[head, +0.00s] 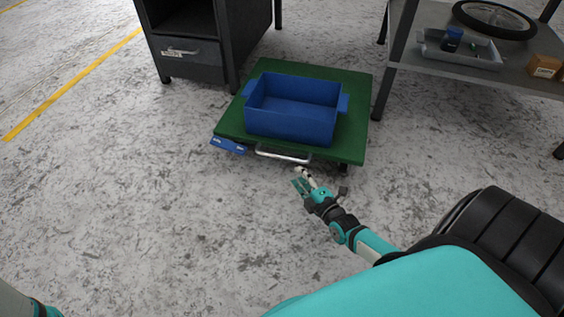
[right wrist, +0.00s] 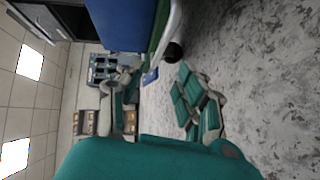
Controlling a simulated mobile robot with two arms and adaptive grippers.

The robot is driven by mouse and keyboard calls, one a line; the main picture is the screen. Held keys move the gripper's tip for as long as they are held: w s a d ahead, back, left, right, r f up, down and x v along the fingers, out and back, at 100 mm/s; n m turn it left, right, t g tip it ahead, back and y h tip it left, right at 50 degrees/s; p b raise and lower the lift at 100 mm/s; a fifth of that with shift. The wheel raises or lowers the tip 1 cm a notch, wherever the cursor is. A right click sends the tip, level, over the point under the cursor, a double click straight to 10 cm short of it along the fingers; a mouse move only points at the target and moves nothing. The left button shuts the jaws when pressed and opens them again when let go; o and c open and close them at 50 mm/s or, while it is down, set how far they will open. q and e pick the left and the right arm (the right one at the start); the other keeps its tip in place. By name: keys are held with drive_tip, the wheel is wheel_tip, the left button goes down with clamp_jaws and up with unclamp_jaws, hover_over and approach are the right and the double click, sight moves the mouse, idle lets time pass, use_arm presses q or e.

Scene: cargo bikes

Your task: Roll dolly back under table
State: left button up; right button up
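The dolly (head: 350,110) is a flat green platform on the floor with a silver bar handle (head: 283,155) on its near edge. An open, empty blue bin (head: 290,124) sits on it. My right gripper (head: 301,178) is just in front of the near edge, close to the handle's right end and apart from it. In the right wrist view its fingers (right wrist: 155,100) are spread with nothing between them. The bin (right wrist: 115,22) and a dark caster (right wrist: 172,52) show beyond. My left gripper is out of view; only a bit of my left arm shows at the lower left.
A dark table with a drawer (head: 185,52) stands behind left of the dolly. A grey table (head: 480,72) at right carries a wheel (head: 495,18), a grey tray (head: 465,52) and a cardboard box (head: 544,66). A blue tag (head: 227,146) sits at the dolly's near left corner. Floor in front is clear.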

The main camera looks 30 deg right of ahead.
sight(282, 157)
drive_tip(key=w+b, duration=0.2)
drive_tip(key=w, duration=0.2)
drive_tip(key=w+f+b, duration=0.1)
drive_tip(key=w+b, duration=0.1)
drive_tip(key=w, duration=0.1)
drive_tip(key=w+d+f+b, duration=0.1)
drive_tip(key=w+b, duration=0.1)
drive_tip(key=w, duration=0.2)
drive_tip(key=shift+w+b, duration=0.3)
drive_tip(key=shift+b, duration=0.05)
drive_tip(key=shift+r, duration=0.1)
drive_tip(key=shift+a, duration=0.1)
clamp_jaws()
